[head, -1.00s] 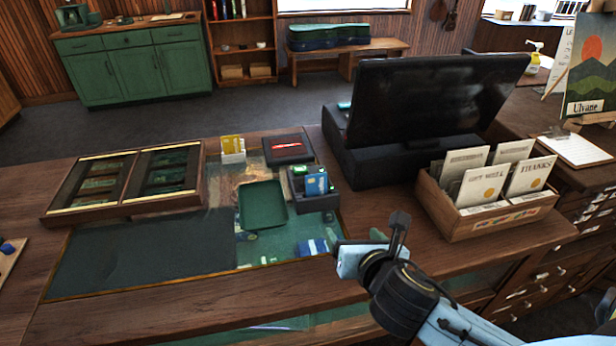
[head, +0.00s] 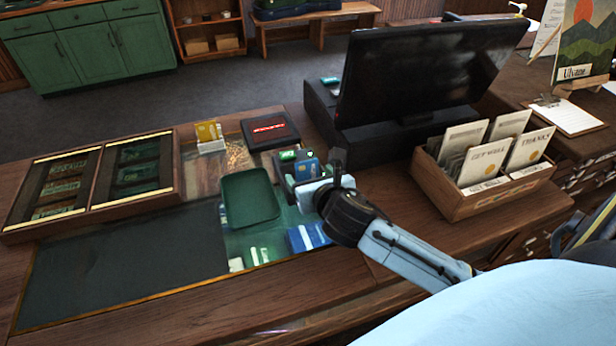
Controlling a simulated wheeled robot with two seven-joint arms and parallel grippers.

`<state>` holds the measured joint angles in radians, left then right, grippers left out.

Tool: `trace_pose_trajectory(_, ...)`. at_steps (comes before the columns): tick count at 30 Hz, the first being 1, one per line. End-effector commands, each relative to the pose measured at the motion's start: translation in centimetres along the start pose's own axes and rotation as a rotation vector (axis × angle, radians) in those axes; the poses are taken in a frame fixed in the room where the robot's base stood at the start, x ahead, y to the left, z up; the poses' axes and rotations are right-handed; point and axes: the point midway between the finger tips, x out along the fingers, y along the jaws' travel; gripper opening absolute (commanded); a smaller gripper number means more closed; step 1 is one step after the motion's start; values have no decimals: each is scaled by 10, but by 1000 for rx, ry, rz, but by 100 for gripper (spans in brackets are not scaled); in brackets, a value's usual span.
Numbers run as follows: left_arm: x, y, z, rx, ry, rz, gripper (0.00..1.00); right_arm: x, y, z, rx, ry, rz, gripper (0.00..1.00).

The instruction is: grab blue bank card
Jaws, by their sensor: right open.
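The blue bank card (head: 307,169) stands upright in a small dark card holder beside the green tray, on the counter. A green card (head: 289,155) stands just behind it. My right gripper (head: 314,178) is open at the front of the holder, its pale body just below the blue card. One dark finger shows to the right of the card; the other is hard to make out. The gripper body hides the lower front of the holder. I cannot tell whether a finger touches the card. My left gripper is not in view.
The green tray (head: 249,198) lies left of the holder. A dark box with red lettering (head: 269,131) and a yellow card stand (head: 209,137) sit behind. The monitor (head: 420,75) rises behind right, and a wooden greeting-card box (head: 470,198) stands right.

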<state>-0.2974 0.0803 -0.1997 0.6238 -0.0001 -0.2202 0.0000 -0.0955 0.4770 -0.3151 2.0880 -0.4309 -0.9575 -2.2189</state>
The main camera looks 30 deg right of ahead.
Motion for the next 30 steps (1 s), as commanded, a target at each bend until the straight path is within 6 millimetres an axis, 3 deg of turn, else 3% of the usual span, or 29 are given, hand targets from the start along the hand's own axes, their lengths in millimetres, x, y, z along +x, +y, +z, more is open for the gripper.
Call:
trace_pose_trajectory(2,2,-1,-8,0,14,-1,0,13,1,0,4,0,-2,75)
trace_pose_trajectory(7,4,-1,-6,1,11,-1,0,35,2,1,2,-1,-1,75)
trace_pose_trajectory(17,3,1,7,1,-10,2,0,41,2,0,1,1,1,73)
trace_pose_trajectory(27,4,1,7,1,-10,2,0,41,1,0,0,1,0,29)
trace_pose_trajectory(30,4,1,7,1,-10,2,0,41,1,0,0,1,0,27)
